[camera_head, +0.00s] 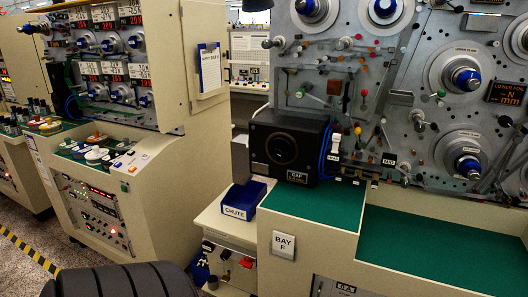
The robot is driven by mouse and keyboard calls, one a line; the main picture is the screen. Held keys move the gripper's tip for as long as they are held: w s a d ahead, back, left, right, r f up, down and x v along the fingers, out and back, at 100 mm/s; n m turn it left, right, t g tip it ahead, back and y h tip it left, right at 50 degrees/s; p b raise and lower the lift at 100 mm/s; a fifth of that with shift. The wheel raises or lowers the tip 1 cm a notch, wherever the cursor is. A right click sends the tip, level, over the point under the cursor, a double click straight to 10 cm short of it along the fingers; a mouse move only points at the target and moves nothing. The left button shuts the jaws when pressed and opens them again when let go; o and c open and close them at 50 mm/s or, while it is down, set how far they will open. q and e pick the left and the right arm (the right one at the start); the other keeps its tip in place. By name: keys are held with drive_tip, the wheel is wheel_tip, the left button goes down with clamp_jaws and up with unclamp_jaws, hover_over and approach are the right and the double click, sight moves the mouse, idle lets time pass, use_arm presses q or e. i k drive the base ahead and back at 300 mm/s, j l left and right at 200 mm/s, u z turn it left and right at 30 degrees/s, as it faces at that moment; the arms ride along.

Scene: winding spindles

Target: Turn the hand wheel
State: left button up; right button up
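I cannot tell for sure which part is the hand wheel. A black box (255,140) with a dark round face (281,149) and a small "GAP" label stands on the middle machine's green top. Round metal discs with blue hubs sit on the grey upright panel at the right; one is the upper disc (462,73), another the lower disc (462,153). Neither of my grippers is in view.
A blue "CHUTE" bin (243,198) stands on a low cream ledge left of "BAY F". The green worktop (440,245) at the lower right is clear. A cream cabinet (165,200) with spindles stands at the left. Grey floor with yellow-black tape (27,249) lies at lower left.

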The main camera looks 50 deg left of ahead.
sight(282, 150)
drive_tip(key=u, duration=1.6)
